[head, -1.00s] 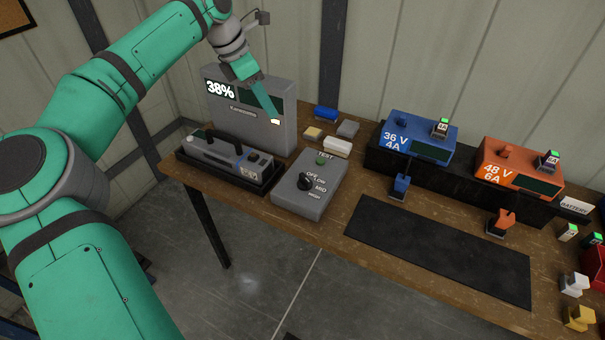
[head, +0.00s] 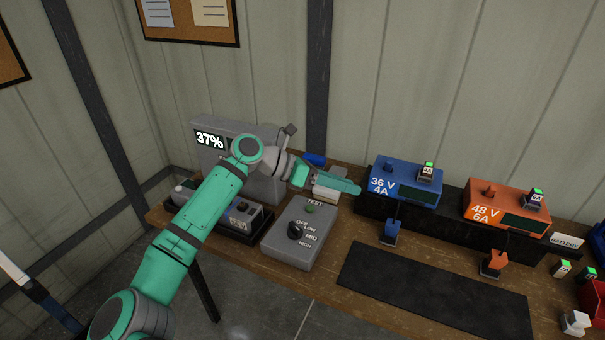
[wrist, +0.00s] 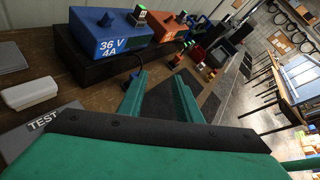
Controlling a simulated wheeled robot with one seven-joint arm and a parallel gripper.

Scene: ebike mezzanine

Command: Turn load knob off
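The load knob (head: 295,231) is a black dial on top of a grey load box (head: 276,256), marked OFF, LOW, MID and HIGH. I cannot tell for sure which mark it points to. A green TEST button (head: 310,208) sits behind it. My gripper (head: 357,189) is above and behind the box, reaching right toward the blue charger, apart from the knob. In the wrist view my gripper (wrist: 159,77) has its two green fingers spread with nothing between them. That view shows the box's TEST corner (wrist: 42,122); the knob is out of it.
A grey display unit (head: 268,187) reads 37%, partly behind my arm. A battery in a black tray (head: 257,228) stands left of the load box. Blue (head: 405,185) and orange (head: 507,208) chargers stand right. A dark mat (head: 430,295) lies clear in front.

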